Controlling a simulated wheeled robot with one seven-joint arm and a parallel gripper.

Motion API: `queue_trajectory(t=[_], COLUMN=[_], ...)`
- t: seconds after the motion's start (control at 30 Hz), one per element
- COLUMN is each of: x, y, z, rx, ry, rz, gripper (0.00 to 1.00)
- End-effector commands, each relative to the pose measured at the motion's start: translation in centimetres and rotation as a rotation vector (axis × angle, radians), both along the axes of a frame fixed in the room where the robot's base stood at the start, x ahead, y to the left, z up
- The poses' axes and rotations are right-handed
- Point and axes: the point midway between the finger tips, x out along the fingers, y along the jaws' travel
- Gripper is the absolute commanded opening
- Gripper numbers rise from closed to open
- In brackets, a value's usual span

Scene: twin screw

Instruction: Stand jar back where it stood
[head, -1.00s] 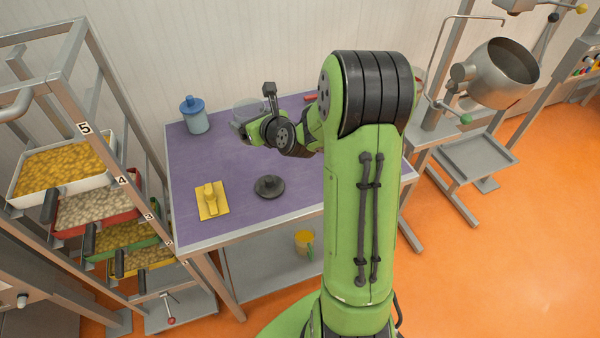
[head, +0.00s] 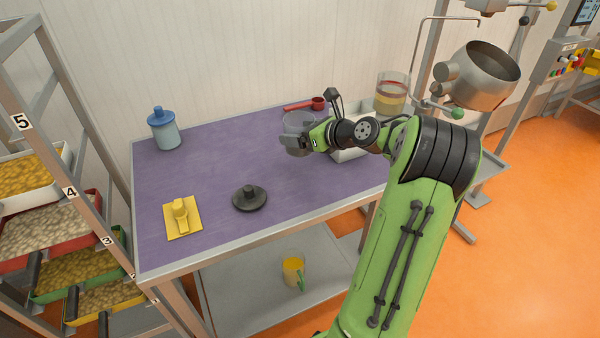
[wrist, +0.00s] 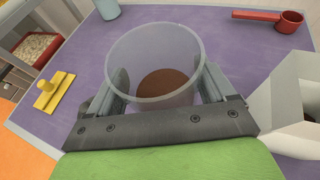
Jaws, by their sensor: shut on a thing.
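A clear round jar (wrist: 155,65) with some brown contents at its bottom is between the two fingers of my gripper (wrist: 155,95) in the wrist view. The fingers are shut on its sides and it looks upright. In the head view the jar (head: 297,121) is over the back right part of the purple table (head: 215,160), with my gripper (head: 297,145) at its near side. The jar's base is hidden, so I cannot tell whether it touches the table. A black round lid with a knob (head: 249,198) lies nearer the front.
A red scoop (head: 303,104) lies behind the jar. A pale bin (head: 348,153) stands right of it, with a layered clear container (head: 391,93) beyond. A blue lidded canister (head: 164,131) and a yellow tool (head: 182,218) are at left. The table's middle is clear.

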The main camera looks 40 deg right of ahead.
Motion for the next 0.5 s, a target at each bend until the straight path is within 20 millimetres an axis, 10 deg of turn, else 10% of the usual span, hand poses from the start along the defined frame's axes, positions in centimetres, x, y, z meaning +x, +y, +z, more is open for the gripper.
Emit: queue_trajectory(t=[0.33,0.5], x=[0.1,0.1], y=[0.1,0.0], z=[-7.5,-7.8], rx=[0.004,0.000], ry=[0.000,-0.001], rz=[-0.001,-0.001], gripper=[0.46,0.47])
